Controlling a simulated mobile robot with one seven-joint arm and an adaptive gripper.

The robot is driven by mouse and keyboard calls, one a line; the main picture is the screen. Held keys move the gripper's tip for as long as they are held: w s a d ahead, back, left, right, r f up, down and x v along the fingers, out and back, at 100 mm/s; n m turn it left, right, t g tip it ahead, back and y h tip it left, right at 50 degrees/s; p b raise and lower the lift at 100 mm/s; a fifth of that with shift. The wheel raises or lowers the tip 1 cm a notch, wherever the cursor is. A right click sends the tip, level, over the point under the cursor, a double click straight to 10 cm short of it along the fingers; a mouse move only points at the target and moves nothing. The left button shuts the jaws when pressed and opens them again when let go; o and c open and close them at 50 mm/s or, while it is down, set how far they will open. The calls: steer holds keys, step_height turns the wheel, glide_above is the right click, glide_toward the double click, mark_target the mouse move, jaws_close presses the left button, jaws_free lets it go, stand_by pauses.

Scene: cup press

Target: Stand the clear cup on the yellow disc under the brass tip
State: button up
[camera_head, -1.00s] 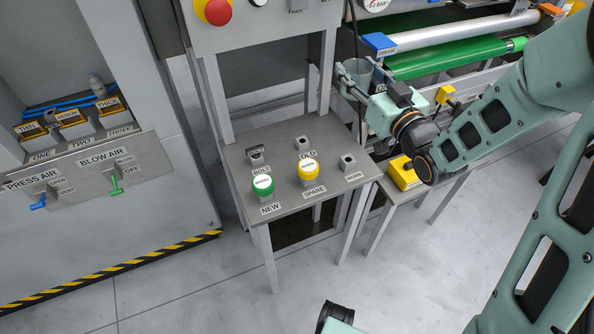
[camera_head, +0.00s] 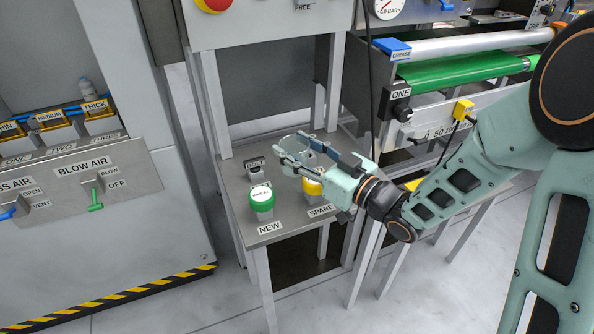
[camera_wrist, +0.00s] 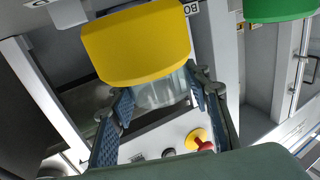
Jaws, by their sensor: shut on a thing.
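My gripper (camera_head: 300,160) is shut on the clear cup (camera_head: 296,143) and holds it over the grey shelf. In the wrist view the cup (camera_wrist: 165,92) sits between the two blue-padded fingers (camera_wrist: 163,90). A yellow round cap (camera_head: 312,188) stands on the shelf by the SPARE label, partly hidden by my gripper. In the wrist view a yellow cap (camera_wrist: 137,45) looms large and covers part of the cup. I cannot tell whether this cap is the task's disc. I see no brass tip.
A green cap (camera_head: 261,198) stands left of the yellow one by the NEW label. A dark-topped post (camera_head: 255,166) is behind it. A control panel (camera_head: 262,18) with a red stop button overhangs the shelf. A green roller (camera_head: 465,70) lies at the right.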

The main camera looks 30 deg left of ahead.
steer(key=shift+f+b, duration=0.75)
steer(key=shift+f, duration=1.5)
steer(key=shift+f, duration=0.2)
steer(key=o, duration=1)
steer(key=shift+r, duration=0.1)
